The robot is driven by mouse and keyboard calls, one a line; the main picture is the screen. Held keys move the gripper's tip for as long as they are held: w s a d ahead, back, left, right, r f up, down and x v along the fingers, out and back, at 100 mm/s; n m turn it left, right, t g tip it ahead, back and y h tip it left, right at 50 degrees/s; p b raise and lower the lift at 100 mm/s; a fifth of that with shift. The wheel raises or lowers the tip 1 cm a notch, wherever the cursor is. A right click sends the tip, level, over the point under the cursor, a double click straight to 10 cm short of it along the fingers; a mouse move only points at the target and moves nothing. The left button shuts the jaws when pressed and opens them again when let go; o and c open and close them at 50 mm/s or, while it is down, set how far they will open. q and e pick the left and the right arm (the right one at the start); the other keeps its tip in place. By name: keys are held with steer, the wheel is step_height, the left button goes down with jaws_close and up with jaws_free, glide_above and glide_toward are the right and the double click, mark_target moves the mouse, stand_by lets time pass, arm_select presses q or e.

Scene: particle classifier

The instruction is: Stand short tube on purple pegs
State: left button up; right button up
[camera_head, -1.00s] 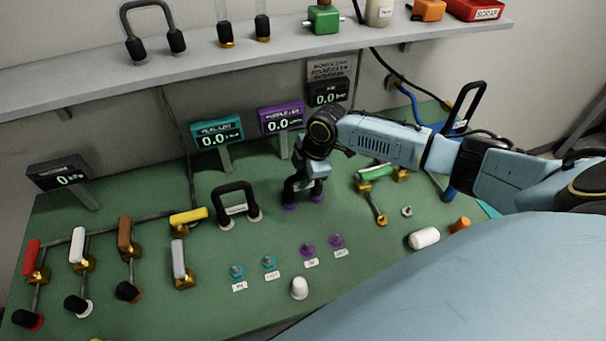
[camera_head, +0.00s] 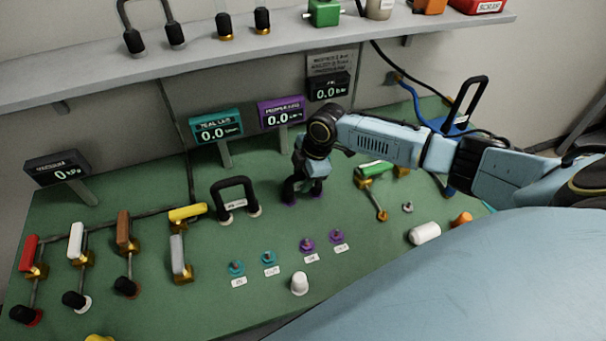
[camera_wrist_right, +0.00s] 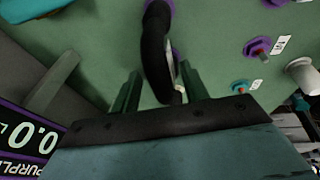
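A short black U-shaped tube (camera_head: 290,186) with purple at its feet stands upright on the green bench. My right gripper (camera_head: 308,182) is over it, hiding part of it. In the right wrist view the black tube (camera_wrist_right: 155,45) passes between the open fingers of the right gripper (camera_wrist_right: 159,72), with a gap on the left side; contact on the right side is unclear. Two purple pegs (camera_head: 307,245) (camera_head: 337,236) with labels sit bare nearer the front; one purple peg also shows in the wrist view (camera_wrist_right: 257,47). My left gripper is not in view.
Two teal pegs (camera_head: 236,267) (camera_head: 269,257) lie left of the purple pegs. A black U-tube with white feet (camera_head: 234,188) stands to the left. A white cap (camera_head: 299,283) is in front. Several valves, a white cylinder (camera_head: 425,233) and displays surround the area.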

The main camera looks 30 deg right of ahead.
steer(key=v, duration=1.3)
steer(key=shift+r+p, duration=0.25)
steer(key=shift+p, duration=0.2)
steer(key=shift+s+f, duration=0.1)
